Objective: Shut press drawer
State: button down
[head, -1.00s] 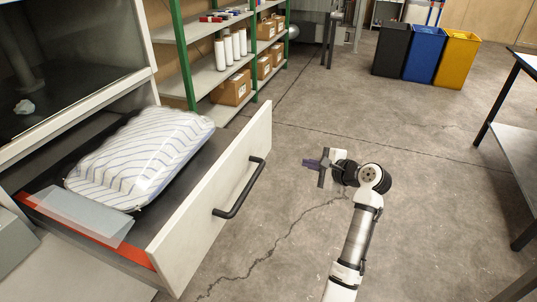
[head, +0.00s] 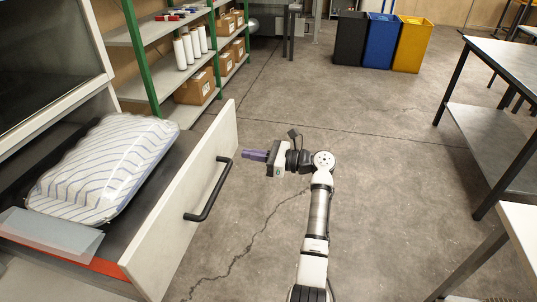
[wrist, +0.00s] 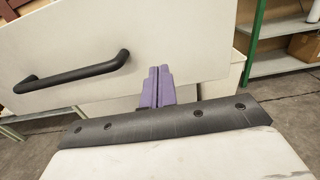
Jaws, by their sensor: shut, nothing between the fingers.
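The press drawer (head: 175,225) is pulled out at the left in the head view, with a pale front and a black bar handle (head: 210,190). A striped pillow (head: 105,165) lies inside it. My gripper (head: 254,155) has purple fingers, pressed together and empty. It points left toward the drawer front, to the right of the handle, with a gap visible in the head view. In the wrist view the closed fingertips (wrist: 158,75) appear before the drawer front (wrist: 180,45), and the handle (wrist: 75,73) is to their left.
Shelving (head: 140,80) with boxes and white rolls stands behind the drawer. Black, blue (head: 378,40) and yellow bins stand at the back. Tables (head: 490,120) line the right. The floor between is clear.

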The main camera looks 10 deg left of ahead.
aim_at(225, 150)
jog(key=shift+w+a+p, duration=0.1)
jog(key=shift+a+p, duration=0.3)
jog(key=shift+a, duration=2.2)
